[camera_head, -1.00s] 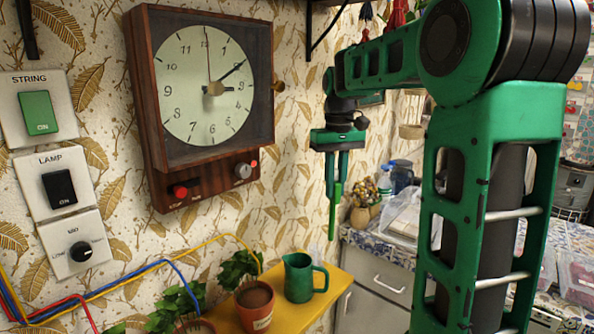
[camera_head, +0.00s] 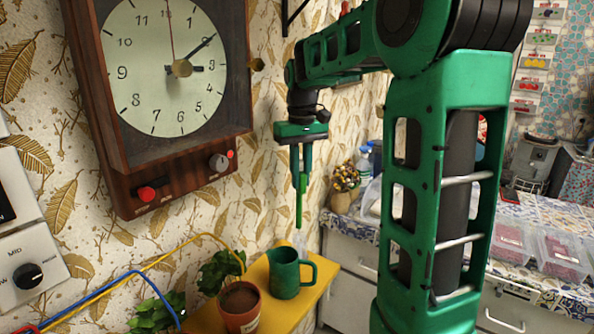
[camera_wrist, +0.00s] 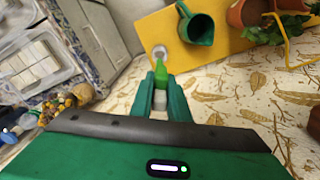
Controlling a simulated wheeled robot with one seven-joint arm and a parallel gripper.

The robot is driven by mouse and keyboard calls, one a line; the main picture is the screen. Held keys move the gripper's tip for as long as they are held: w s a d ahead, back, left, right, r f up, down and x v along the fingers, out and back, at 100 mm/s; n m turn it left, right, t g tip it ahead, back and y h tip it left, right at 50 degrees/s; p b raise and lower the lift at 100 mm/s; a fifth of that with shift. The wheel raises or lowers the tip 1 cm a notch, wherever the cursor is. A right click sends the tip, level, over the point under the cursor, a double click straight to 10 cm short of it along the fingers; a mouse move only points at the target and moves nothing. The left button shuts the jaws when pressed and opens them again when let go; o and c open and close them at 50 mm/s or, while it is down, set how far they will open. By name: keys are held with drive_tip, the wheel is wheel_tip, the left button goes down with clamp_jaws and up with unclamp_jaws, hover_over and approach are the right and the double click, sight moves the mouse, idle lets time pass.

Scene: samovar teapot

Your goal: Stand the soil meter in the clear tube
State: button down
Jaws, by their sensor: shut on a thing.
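My gripper (camera_head: 301,172) points down and is shut on the soil meter (camera_head: 299,208), a slim bright green stick that hangs upright above the yellow shelf (camera_head: 285,314). In the wrist view the soil meter (camera_wrist: 160,72) sticks out between the two green fingers (camera_wrist: 160,88). A small pale round thing (camera_wrist: 159,51), which looks like the clear tube seen from above, stands on the shelf near its end, just beyond the meter's tip. The meter and tube appear apart, though the gap's depth is hard to judge. In the head view the tube is barely discernible.
A green jug (camera_head: 284,272) stands on the shelf beside the tube. A potted plant (camera_head: 240,306) is farther left. The wall clock (camera_head: 170,90) hangs at the left. A tiled counter (camera_head: 350,228) with a dried-flower vase (camera_head: 343,188) lies behind.

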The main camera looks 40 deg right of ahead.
sight(301, 161)
drive_tip(key=shift+s+f, duration=0.1)
drive_tip(key=shift+f, duration=3.65)
drive_tip(key=c, duration=1.6)
unclamp_jaws()
wheel_tip(301, 161, up, 11)
drive_tip(key=shift+f, duration=0.15)
